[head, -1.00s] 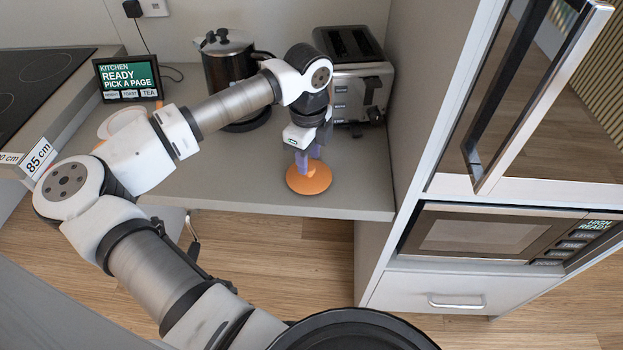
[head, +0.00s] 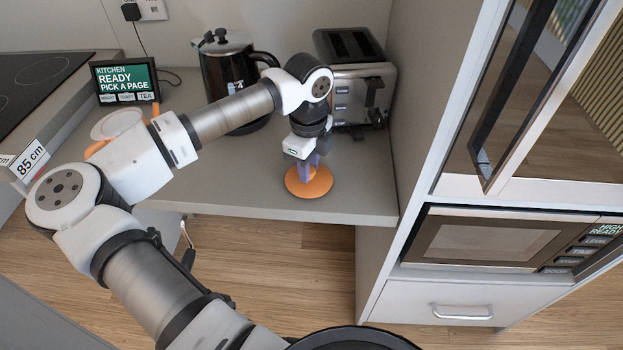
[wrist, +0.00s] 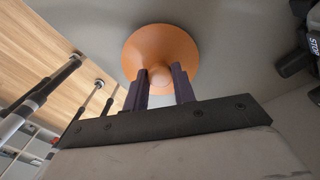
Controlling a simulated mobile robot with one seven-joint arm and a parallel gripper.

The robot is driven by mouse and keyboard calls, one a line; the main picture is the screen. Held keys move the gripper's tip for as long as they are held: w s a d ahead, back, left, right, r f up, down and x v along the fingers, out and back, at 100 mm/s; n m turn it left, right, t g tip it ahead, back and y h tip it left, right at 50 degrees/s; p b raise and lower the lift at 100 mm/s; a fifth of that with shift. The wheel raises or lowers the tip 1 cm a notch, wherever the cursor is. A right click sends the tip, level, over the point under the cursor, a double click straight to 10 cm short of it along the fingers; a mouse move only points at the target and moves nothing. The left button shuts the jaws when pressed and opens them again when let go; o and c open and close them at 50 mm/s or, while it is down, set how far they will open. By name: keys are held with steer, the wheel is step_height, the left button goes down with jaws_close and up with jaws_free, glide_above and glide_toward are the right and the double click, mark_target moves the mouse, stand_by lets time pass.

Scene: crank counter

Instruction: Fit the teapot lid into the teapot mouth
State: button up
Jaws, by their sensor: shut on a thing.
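The orange teapot lid (head: 297,188) is a round disc with a knob, near the front edge of the counter. My gripper (head: 308,170) points down over its middle. In the wrist view, the purple fingers of my gripper (wrist: 160,88) stand on both sides of the knob of the lid (wrist: 150,44) and are shut on it. I cannot tell whether the lid touches the counter. What seems to be the teapot (head: 155,109) stands behind my forearm on the left. Only orange bits and a pale round top show; its mouth cannot be made out clearly.
A steel and black kettle (head: 222,75) and a toaster (head: 352,80) stand at the back. A small screen (head: 126,78) is at the back left, beside the hob (head: 35,80). A tall cabinet with a microwave (head: 480,240) bounds the right. Bare counter (head: 235,190) lies left of the lid.

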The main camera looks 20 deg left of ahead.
steer(key=shift+r+p, duration=0.85)
steer(key=shift+r, duration=1.6)
